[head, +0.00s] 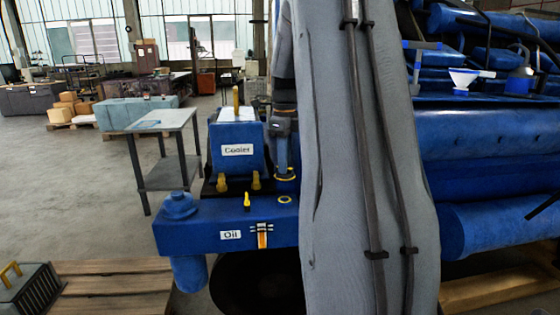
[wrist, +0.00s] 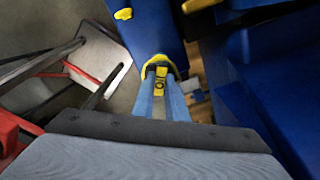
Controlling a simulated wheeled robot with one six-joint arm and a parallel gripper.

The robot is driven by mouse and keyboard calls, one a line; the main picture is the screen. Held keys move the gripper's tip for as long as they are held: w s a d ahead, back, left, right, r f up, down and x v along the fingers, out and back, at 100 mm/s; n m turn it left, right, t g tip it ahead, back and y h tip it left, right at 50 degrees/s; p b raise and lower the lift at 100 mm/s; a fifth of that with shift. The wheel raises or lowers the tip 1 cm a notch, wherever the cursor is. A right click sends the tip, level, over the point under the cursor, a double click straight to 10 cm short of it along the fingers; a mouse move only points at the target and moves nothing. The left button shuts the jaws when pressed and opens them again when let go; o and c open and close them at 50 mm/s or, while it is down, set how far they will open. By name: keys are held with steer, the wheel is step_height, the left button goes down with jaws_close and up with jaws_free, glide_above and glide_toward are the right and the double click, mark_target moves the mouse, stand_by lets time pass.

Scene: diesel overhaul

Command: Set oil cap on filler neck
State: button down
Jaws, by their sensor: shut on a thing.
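My gripper (head: 284,160) points down beside the blue cooler in the head view. In the wrist view its two fingers (wrist: 161,88) are shut on the oil cap, a small yellow piece (wrist: 160,80) with a dark round mark. A yellow rim curves just past the fingertips. In the head view the cap (head: 286,178) shows as a yellow edge below my gripper, above the blue housing labelled Oil (head: 190,225). A yellow ring with a dark centre, which looks like the filler neck (head: 285,199), is on the housing top. The cap appears apart from this ring.
The block labelled Cooler (head: 237,135) stands close left of my gripper. A yellow handle (head: 247,201) rises from the housing. Large blue engine pipes (head: 490,140) fill the right. My arm hides the middle.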

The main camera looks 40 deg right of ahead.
mark_target(285, 180)
step_height(285, 180, down, 5)
steer(key=b, duration=0.3)
steer(key=shift+d+b, duration=0.1)
steer(key=shift+b, duration=0.2)
steer(key=shift+f, duration=0.75)
steer(key=shift+p, duration=0.35)
steer(key=shift+f, duration=0.5)
stand_by(0.8)
steer(key=c, duration=1.7)
jaws_free()
steer(key=shift+r+b, duration=0.9)
steer(key=shift+r, duration=3.05)
